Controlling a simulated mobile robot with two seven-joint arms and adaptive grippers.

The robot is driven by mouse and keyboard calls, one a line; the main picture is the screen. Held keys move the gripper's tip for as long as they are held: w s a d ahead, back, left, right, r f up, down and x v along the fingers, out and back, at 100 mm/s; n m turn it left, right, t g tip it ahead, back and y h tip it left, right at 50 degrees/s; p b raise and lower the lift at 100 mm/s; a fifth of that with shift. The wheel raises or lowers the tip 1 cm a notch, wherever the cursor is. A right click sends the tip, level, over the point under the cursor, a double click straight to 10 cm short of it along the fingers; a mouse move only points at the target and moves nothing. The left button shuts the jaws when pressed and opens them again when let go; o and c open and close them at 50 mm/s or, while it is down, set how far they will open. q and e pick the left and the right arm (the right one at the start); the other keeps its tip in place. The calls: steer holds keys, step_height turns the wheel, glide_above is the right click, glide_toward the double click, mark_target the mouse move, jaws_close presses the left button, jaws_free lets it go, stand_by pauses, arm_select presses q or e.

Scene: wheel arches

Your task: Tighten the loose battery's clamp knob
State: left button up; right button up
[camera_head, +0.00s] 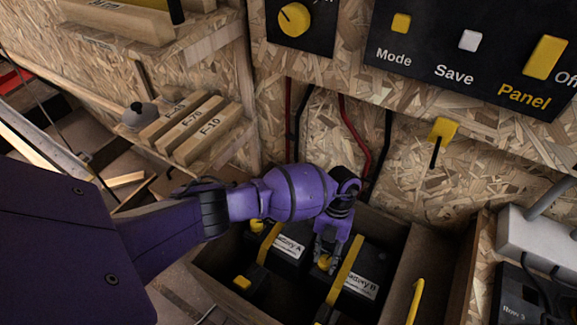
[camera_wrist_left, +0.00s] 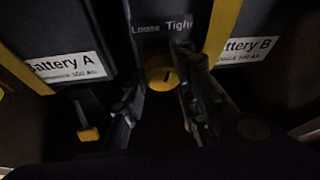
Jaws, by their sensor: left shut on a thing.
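My left gripper (camera_head: 325,257) reaches down into the battery box and is shut on a yellow clamp knob (camera_head: 324,263). In the left wrist view the knob (camera_wrist_left: 160,74) sits between the two fingers, below the words Loose and Tight (camera_wrist_left: 162,27). A short dark mark shows on its face; I cannot tell its exact setting. Battery A (camera_head: 290,247) is on the left and Battery B (camera_head: 362,285) on the right, each dark with a white label and a yellow strap. The knob is beside Battery B's strap (camera_head: 346,268). My right gripper is not in view.
The wooden box wall (camera_head: 398,262) stands close to the right of Battery B. Red and black cables (camera_head: 352,128) hang behind the box. A shelf with wooden blocks (camera_head: 188,128) is at left. A control panel (camera_head: 470,50) is above, and a yellow wall switch (camera_head: 442,130) is below it.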

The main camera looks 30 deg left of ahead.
arm_select(q)
steer(key=shift+s+a+f, duration=0.15)
steer(key=shift+a, duration=0.35)
steer(key=o, duration=1)
steer(key=shift+d+r, duration=0.2)
steer(key=shift+d, duration=0.15)
steer(key=shift+w, duration=0.2)
steer(key=v, duration=1.2)
steer(key=shift+c, duration=0.2)
